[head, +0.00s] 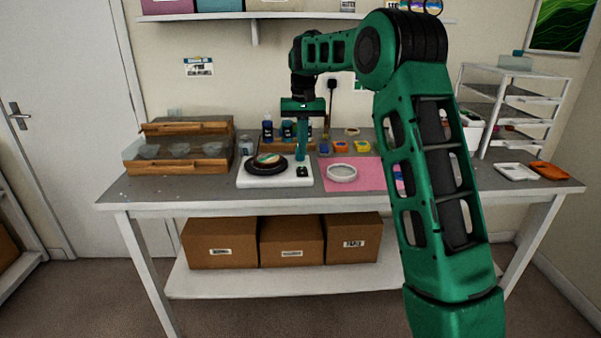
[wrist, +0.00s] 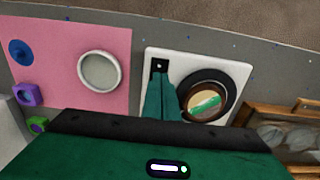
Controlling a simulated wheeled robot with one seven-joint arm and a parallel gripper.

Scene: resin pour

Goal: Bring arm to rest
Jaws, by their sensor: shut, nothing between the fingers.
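My green arm reaches over the grey workbench, and my gripper (head: 302,158) points down above a white board (head: 246,180). Its fingers are shut with nothing between them. In the wrist view the closed fingertips (wrist: 160,80) are just by a small black square button (wrist: 159,66) on the white board. I cannot tell whether they touch it. Beside the button on the board is a round black turntable (head: 266,168), carrying a round piece with a green and pale pattern (wrist: 205,105).
A pink mat (head: 362,184) with a white ring (head: 342,173) lies right of the board. A wooden case (head: 170,166) stands left, bottles (head: 267,128) behind. A white rack (head: 507,100), white tray (head: 515,172) and orange tray (head: 549,171) are at right. Cardboard boxes (head: 290,243) sit below.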

